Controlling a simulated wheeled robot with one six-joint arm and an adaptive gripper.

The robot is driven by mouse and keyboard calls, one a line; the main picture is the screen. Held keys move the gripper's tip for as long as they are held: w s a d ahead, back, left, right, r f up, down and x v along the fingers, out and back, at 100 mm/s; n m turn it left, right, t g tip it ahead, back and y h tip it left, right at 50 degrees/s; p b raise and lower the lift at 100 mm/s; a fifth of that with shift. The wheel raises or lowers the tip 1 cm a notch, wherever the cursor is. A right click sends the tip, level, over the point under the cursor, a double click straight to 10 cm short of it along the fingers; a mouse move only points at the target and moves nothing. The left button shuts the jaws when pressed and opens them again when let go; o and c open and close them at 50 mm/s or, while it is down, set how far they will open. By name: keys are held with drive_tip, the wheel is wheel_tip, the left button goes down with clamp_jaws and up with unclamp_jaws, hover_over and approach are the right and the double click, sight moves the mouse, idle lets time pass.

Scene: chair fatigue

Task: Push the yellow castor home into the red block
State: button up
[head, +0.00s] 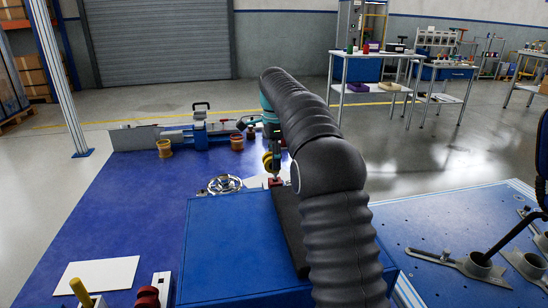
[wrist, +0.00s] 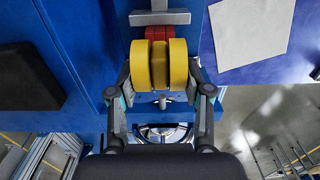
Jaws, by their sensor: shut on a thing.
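The yellow castor (wrist: 178,62) is a pair of thick wheels in the middle of the wrist view. My gripper (wrist: 161,84) is shut on it, one finger at each side. The red block (wrist: 180,17) lies just beyond the castor, against a grey T-shaped piece (wrist: 160,5). The castor overlaps the block in this view, so I cannot tell how far its stem is in. In the head view the yellow castor (head: 267,161) shows under my gripper (head: 270,150), just above the red block (head: 275,182). My arm hides part of this area.
The blue bench (head: 225,245) carries a dark pad (head: 289,228). A chrome handwheel (head: 225,184) stands beyond its far edge. A white sheet (head: 97,273) lies at left. A perforated blue table (head: 440,235) with grey fixtures is at right.

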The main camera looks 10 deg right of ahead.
drive_tip(key=shift+f+b, duration=0.45)
drive_tip(key=shift+f, duration=0.8)
drive_tip(key=o, duration=1.2)
drive_tip(key=shift+c, duration=0.2)
drive_tip(key=shift+r, duration=3.75)
